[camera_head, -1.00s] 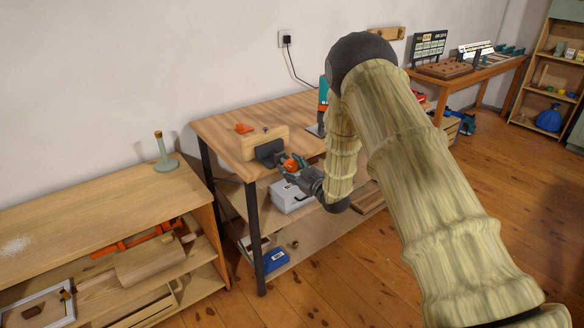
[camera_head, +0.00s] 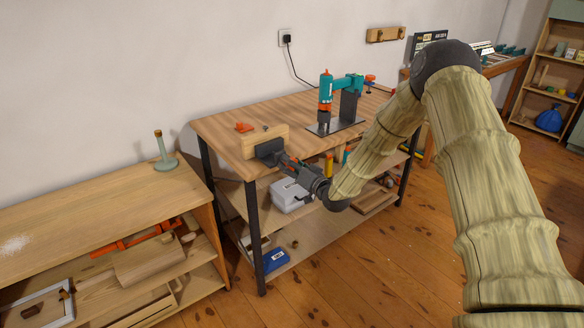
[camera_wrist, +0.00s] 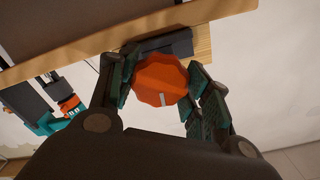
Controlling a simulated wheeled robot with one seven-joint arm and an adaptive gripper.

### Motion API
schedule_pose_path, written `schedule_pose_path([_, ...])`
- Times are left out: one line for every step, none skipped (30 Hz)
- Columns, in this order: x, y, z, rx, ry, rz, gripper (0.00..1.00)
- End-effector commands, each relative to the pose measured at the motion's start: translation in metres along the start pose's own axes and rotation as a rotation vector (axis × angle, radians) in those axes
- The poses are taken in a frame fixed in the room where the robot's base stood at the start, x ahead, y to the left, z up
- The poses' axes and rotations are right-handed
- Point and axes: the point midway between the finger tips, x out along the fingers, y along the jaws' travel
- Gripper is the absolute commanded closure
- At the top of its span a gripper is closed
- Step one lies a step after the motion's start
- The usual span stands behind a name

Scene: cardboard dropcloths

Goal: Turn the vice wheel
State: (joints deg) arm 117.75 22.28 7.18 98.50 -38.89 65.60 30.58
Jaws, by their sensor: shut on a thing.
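The vice (camera_head: 268,148) is dark grey with a wooden jaw board (camera_head: 246,143), fixed at the front left edge of the workbench. In the wrist view its wheel (camera_wrist: 160,80) is an orange, many-sided knob with a pale mark near its lower rim. My gripper (camera_head: 289,162) reaches the wheel from the front right. In the wrist view my gripper (camera_wrist: 163,88) has its fingers on both sides of the wheel, shut on it. In the head view the fingers mostly hide the wheel.
A teal drill press (camera_head: 341,101) stands on the workbench (camera_head: 225,122) to the right of the vice. A small orange item (camera_head: 244,127) lies behind the vice. A grey box (camera_head: 290,195) sits on the shelf below. A lower wooden cabinet (camera_head: 110,195) stands at left.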

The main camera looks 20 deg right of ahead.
Motion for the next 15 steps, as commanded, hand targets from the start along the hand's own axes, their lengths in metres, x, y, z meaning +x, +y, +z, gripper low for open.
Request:
schedule_pose_path([-0.0007,0.0027,-0.0008,0.045,0.004,0.002,0.76])
schedule_pose_path([-0.0007,0.0028,-0.0008,0.074,0.004,0.002,0.76])
schedule_pose_path([-0.0005,0.0024,-0.0005,0.11,0.004,0.002,0.76])
schedule_pose_path([-0.0006,0.0027,-0.0007,0.136,0.004,0.002,0.76])
schedule_pose_path([-0.0007,0.003,-0.0009,0.163,0.005,0.002,0.76])
schedule_pose_path([-0.0005,0.0027,-0.0008,0.197,0.005,0.002,0.76])
schedule_pose_path([-0.0004,0.0028,-0.0006,0.221,0.004,0.002,0.76])
schedule_pose_path([-0.0006,0.0031,-0.0007,0.245,0.004,0.002,0.76])
schedule_pose_path([-0.0006,0.003,-0.001,0.275,0.005,0.002,0.76])
schedule_pose_path([-0.0004,0.0026,-0.0009,0.297,0.005,0.001,0.76])
schedule_pose_path([-0.0004,0.0026,-0.0008,0.317,0.004,0.001,0.76])
schedule_pose_path([-0.0005,0.003,-0.0008,0.342,0.004,0.002,0.76])
schedule_pose_path([-0.0005,0.003,-0.001,0.361,0.004,0.002,0.76])
schedule_pose_path([-0.0004,0.0027,-0.0012,0.379,0.005,0.001,0.76])
schedule_pose_path([-0.0003,0.0025,-0.0012,0.399,0.005,0.001,0.76])
